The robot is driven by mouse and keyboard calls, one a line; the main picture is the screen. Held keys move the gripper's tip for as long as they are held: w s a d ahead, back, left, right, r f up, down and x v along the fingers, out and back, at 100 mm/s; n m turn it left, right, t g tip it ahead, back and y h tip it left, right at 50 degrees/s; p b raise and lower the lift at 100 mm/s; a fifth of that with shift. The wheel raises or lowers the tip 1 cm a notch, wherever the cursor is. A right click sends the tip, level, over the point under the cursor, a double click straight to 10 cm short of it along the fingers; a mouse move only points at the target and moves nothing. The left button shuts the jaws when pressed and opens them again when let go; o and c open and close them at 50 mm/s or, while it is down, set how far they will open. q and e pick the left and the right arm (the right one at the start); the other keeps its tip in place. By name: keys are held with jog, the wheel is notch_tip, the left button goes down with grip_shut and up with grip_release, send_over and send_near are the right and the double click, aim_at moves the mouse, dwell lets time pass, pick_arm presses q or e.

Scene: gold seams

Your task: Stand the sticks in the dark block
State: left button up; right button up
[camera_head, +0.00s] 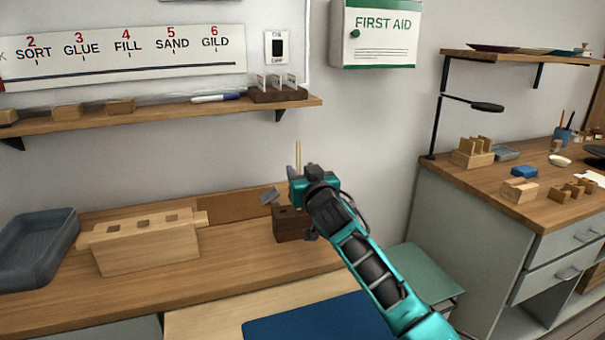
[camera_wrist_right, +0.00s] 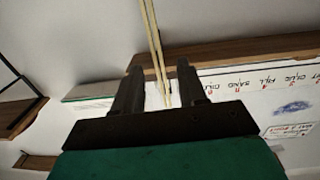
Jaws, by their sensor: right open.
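The dark block (camera_head: 287,228) stands on the wooden bench, its right part hidden behind my right gripper. A thin pale stick (camera_head: 298,155) rises upright above the gripper in the head view. In the right wrist view two pale sticks (camera_wrist_right: 153,38) run close together between the fingers, with a gap on each side. My right gripper (camera_head: 297,180) is above the dark block; its fingers (camera_wrist_right: 158,90) are open around the sticks, not closed on them. The sticks' lower ends are hidden, so I cannot tell whether they sit in the block. My left gripper is not in view.
A pale wooden block with holes (camera_head: 150,245) stands left of the dark block, beside a grey tray (camera_head: 35,250). A blue mat (camera_head: 310,318) lies in front. A wall shelf (camera_head: 160,113) is above. A side bench (camera_head: 510,195) with small wooden pieces is at right.

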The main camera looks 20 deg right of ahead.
jog(key=shift+s+r+p, duration=0.1)
jog(key=shift+s+p, duration=0.9)
jog(key=shift+s, duration=0.55)
jog(key=shift+s+p, duration=1.3)
jog(key=shift+s, duration=1.65)
notch_tip(320, 180, up, 6)
jog(key=shift+f+p, duration=0.1)
jog(key=shift+p, duration=0.85)
